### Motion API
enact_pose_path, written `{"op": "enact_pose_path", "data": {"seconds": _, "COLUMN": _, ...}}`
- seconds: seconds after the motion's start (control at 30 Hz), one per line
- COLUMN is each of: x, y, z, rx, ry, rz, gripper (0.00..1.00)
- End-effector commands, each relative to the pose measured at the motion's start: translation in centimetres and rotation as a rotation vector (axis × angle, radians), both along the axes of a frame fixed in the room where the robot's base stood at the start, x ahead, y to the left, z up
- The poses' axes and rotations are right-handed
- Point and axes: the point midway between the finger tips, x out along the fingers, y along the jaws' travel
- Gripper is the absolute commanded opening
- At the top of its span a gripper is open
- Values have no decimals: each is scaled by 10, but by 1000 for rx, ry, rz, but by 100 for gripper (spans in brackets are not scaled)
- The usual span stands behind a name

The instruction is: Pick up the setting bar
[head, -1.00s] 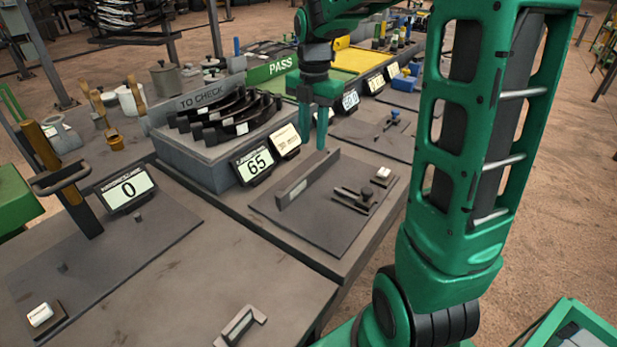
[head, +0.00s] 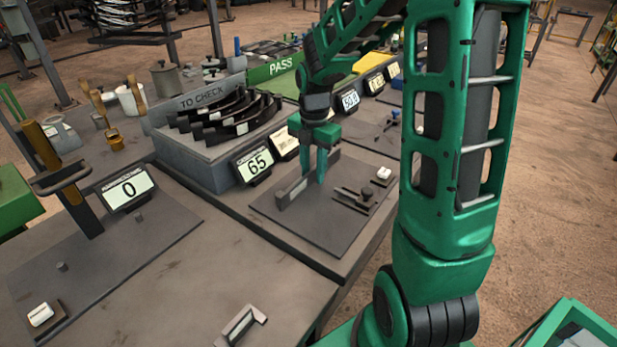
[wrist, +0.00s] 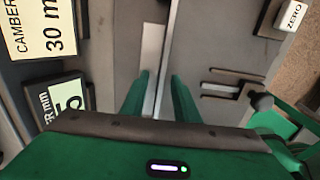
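The bar that appears to be the setting bar (head: 291,192) is a long grey bar standing on edge on a dark plate (head: 330,228), with a pale strip on it. My gripper (head: 322,174) is pointing down at the bar's far half, which it partly hides. In the wrist view the bar (wrist: 152,55) runs lengthwise between the two green fingers (wrist: 158,88). The fingers are open, one on each side, with a gap visible at the right finger. I cannot tell whether the left finger touches the bar.
A small slide fixture (head: 355,199) and a white ZERO button (head: 383,174) are right of the bar. A display reading 65 (head: 254,164) and the TO CHECK rack (head: 205,150) of dark curved springs stand behind left. A slotted grey block (head: 240,325) lies at the front.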

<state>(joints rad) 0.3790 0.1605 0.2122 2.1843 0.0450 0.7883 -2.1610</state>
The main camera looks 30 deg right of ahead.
Motion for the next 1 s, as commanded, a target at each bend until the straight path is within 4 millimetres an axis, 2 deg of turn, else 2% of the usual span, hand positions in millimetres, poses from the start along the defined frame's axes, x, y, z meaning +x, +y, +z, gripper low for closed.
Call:
{"op": "enact_pose_path", "data": {"seconds": 0.2, "x": 0, "y": 0, "z": -1, "rx": 0, "ry": -1, "rz": 0, "gripper": 28}}
{"op": "enact_pose_path", "data": {"seconds": 0.3, "x": 0, "y": 0, "z": -1, "rx": 0, "ry": 0, "rz": 0, "gripper": 4}}
{"op": "enact_pose_path", "data": {"seconds": 0.33, "x": 0, "y": 0, "z": -1, "rx": 0, "ry": 0, "rz": 0, "gripper": 0}}
{"op": "enact_pose_path", "data": {"seconds": 1.0, "x": 1, "y": 0, "z": 0, "rx": 1, "ry": -2, "rz": 1, "gripper": 0}}
